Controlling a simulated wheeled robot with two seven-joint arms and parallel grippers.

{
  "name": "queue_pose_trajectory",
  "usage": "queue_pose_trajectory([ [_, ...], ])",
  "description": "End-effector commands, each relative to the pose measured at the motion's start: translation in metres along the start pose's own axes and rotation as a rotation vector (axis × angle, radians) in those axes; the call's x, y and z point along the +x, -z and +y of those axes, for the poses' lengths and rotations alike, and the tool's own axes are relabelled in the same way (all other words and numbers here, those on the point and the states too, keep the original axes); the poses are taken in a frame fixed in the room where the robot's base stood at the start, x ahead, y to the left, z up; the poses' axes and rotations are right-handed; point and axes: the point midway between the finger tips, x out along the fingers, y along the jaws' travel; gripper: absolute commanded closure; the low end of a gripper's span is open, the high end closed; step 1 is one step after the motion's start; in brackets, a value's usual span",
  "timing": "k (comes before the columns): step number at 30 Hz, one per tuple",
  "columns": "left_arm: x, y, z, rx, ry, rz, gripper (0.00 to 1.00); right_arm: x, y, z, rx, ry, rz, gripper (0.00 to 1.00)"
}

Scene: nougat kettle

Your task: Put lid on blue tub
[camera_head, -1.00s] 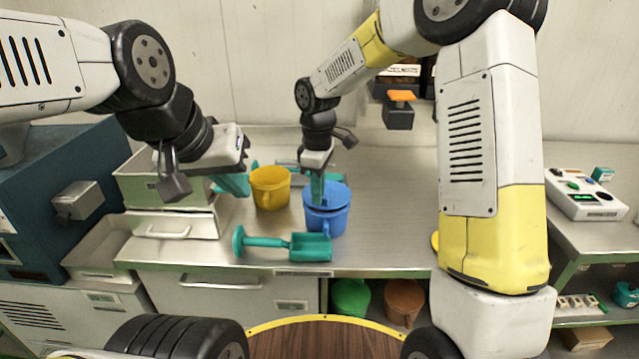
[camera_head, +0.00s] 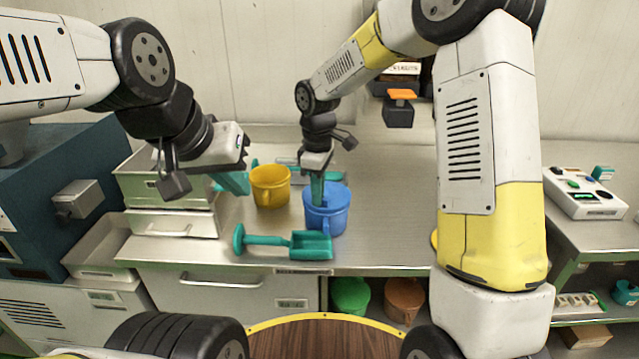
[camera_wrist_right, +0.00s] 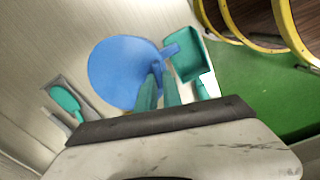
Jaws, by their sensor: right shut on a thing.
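The blue tub (camera_head: 325,223) stands upright on the steel counter with its handle towards the right. The round blue lid (camera_head: 337,194) is at the tub's rim, with no clear gap between them; I cannot tell if it is fully seated. My right gripper (camera_head: 318,195) points down from above and is shut on the lid's grip. In the right wrist view the lid (camera_wrist_right: 118,70) is a flat blue disc that hides most of the tub. My left gripper (camera_head: 233,184) hangs to the left with teal fingers; its opening is unclear.
A yellow mug (camera_head: 270,188) stands just left of the tub. A teal scoop (camera_head: 310,245) lies in front, near the counter edge. Pale boxes (camera_head: 165,190) stand at the left. The counter right of the tub is clear up to my right arm.

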Motion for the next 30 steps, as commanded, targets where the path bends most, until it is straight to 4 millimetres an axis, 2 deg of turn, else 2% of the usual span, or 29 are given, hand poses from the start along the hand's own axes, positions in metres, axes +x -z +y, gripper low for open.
queue_pose_trajectory([
  [10, 0.0, 0.0, 0.0, 0.0, 0.0, 0.0, 1.0, 0.0008, 0.0, 0.0, 0.0, 0.0, 0.0, 1.0],
  [11, 0.0, 0.0, 0.0, 0.0, 0.0, 0.0, 1.0, 0.0008, 0.0, 0.0, 0.0, 0.0, 0.0, 0.86],
  [14, 0.0, 0.0, 0.0, 0.0, 0.0, 0.0, 1.0, 0.0008, 0.0, 0.0, 0.0, 0.0, 0.0, 0.66],
  [21, 0.0, 0.0, 0.0, 0.0, 0.0, 0.0, 1.0, 0.0008, 0.0, 0.0, 0.0, 0.0, 0.0, 0.65],
  [24, 0.0, 0.0, 0.0, 0.0, 0.0, 0.0, 1.0, 0.0009, 0.0, -0.0001, 0.0, 0.0, 0.0, 0.45],
  [30, 0.0, 0.0, 0.0, 0.0, 0.0, 0.0, 1.0, 0.0009, 0.0, -0.0001, 0.0, 0.0, 0.0, 0.43],
])
